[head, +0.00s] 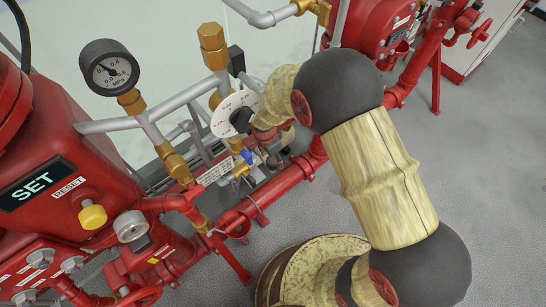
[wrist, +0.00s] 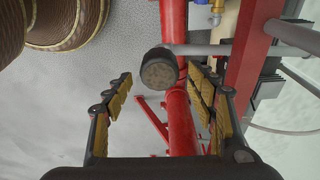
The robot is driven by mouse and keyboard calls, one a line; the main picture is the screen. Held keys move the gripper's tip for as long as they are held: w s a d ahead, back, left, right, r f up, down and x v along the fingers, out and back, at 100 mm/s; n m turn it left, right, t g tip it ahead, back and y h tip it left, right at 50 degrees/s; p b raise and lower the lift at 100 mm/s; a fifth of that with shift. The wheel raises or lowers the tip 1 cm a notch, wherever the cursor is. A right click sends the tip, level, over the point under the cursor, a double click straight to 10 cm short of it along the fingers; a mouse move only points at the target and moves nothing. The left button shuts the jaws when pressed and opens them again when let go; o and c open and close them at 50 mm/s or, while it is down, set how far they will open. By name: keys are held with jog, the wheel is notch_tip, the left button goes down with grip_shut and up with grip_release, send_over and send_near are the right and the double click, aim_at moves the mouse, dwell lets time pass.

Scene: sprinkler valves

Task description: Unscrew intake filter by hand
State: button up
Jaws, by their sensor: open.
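A short dark grey cylinder with a round brownish end face, which looks like the intake filter (wrist: 159,69), sits near the middle of the wrist view. It appears joined to a grey pipe running to the right, in front of a red pipe. My gripper (wrist: 159,83) is open, with one yellow-padded finger on each side of the filter in the picture. No contact shows, and the filter seems to lie a little beyond the fingertips. In the head view my arm covers part of the pipework, and I cannot clearly make out the filter or the fingers there.
A red pipe (wrist: 181,125) runs behind the filter. A red post (wrist: 250,55) and grey pipes stand to the right. In the head view, a pressure gauge (head: 109,68), a red SET tank (head: 60,150) and a white labelled disc (head: 233,108) crowd the left. Grey floor (head: 480,150) is open at right.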

jog(key=shift+f, duration=1.45)
jog(key=shift+c, duration=1)
jog(key=c, duration=1.1)
jog(key=n+p, duration=0.2)
jog(key=n, duration=0.2)
jog(key=shift+r+y, duration=0.2)
jog(key=shift+y, duration=0.1)
jog(key=shift+c, duration=0.5)
jog(key=n+p, duration=0.3)
jog(key=n, duration=0.2)
jog(key=shift+t+y+p, duration=0.3)
jog(key=shift+p, duration=0.05)
jog(key=n+p, duration=0.3)
jog(key=p, duration=0.2)
jog(key=shift+n+y, duration=0.3)
jog(key=shift+n, duration=0.1)
jog(key=shift+n+p, duration=0.4)
jog(key=shift+p, duration=0.45)
